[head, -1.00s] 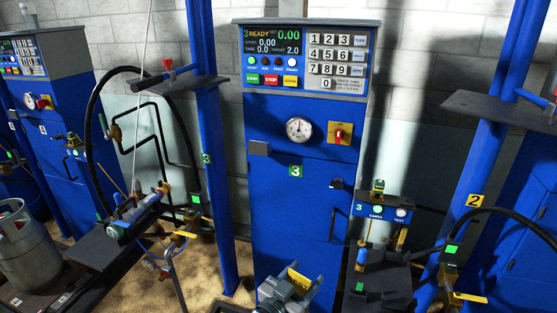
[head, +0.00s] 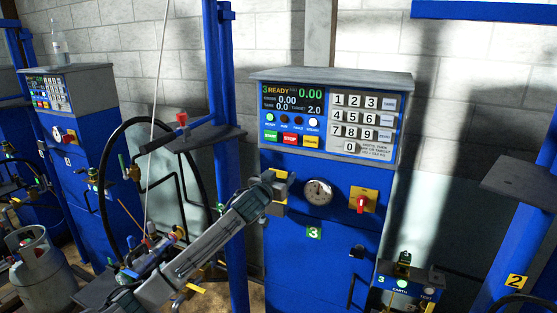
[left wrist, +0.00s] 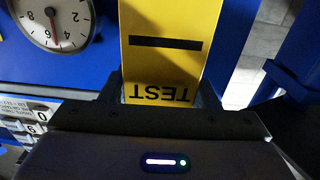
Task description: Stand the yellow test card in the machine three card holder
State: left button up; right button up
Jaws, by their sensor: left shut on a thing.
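The yellow test card (left wrist: 165,30) stands out between the jaws of my left gripper in the left wrist view. Its word TEST appears upside down near the jaws, below a black bar. Its far end is beyond the top of that view. In the head view my left gripper (head: 278,188) is shut on the card, in front of machine three's blue panel, just left of the pressure gauge (head: 318,191). Yellow parts of the card (head: 281,174) show around the jaws. The card holder is mostly or wholly hidden behind the gripper. I cannot tell whether the card touches it. My right gripper is not in view.
Machine three's display and keypad (head: 365,121) are above the gripper. A yellow plate with a red knob (head: 362,201) is right of the gauge. A blue post (head: 231,150) and black hose are left. A gas cylinder (head: 42,270) stands at the lower left.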

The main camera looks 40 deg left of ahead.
aim_at(280, 160)
pick_arm(q)
jog(key=a+r, duration=0.1)
jog(key=a+r+y, duration=0.1)
jog(key=shift+w+a+r+n, duration=0.25)
jog(key=shift+w+r+n, duration=0.05)
jog(key=shift+w+r, duration=0.05)
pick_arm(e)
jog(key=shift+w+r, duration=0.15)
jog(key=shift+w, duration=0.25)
pick_arm(q)
jog(key=shift+s, duration=0.1)
jog(key=shift+f, duration=0.1)
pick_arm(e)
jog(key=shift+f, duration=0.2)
